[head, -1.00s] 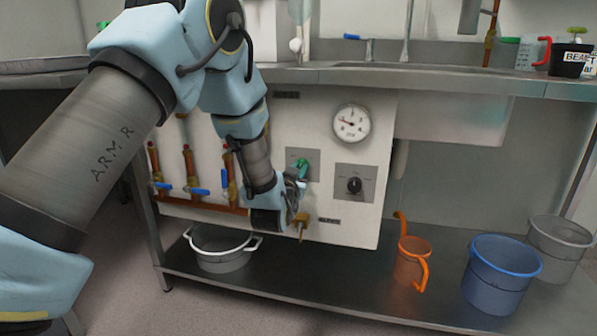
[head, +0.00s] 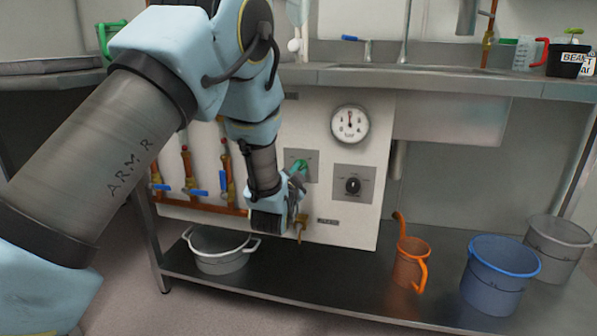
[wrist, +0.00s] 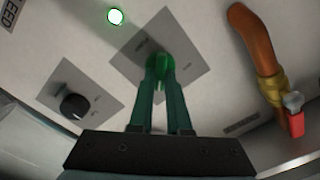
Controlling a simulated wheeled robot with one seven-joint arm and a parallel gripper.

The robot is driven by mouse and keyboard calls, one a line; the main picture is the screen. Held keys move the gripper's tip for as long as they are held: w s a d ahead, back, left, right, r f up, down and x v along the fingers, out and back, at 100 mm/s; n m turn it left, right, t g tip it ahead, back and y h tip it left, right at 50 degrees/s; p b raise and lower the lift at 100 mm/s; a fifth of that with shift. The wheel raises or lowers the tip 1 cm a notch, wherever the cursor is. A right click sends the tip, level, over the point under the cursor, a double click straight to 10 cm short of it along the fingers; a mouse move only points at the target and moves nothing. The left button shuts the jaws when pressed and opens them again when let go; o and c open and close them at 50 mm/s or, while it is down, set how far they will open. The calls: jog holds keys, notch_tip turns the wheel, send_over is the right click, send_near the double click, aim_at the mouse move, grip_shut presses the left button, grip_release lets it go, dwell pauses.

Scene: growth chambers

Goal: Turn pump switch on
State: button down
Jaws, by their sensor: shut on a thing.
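The green pump switch (head: 301,163) sits on a square grey plate (head: 314,158) on the white panel. My gripper (head: 296,178) reaches it from below and partly hides it in the head view. In the wrist view the fingers of my gripper (wrist: 162,82) are closed around the green switch (wrist: 161,62). A round lamp (wrist: 115,16) beside the plate glows with a green rim. The pressure gauge (head: 350,123) has its needle pointing straight up.
A black knob (head: 353,185) on its own plate is right of the switch. A brass tap (head: 301,222) sticks out below my gripper. Copper pipes with blue-handled valves (head: 192,190) stand left. A white pot (head: 219,262), orange can (head: 410,262) and blue bucket (head: 498,275) occupy the lower shelf.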

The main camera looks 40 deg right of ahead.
dwell(0.3)
jog(key=c, duration=0.9)
grip_release()
jog(key=shift+o, duration=0.2)
jog(key=p+v, duration=0.1)
jog(key=v, duration=0.9)
jog(key=shift+s+a, duration=0.2)
jog(key=shift+a, duration=0.15)
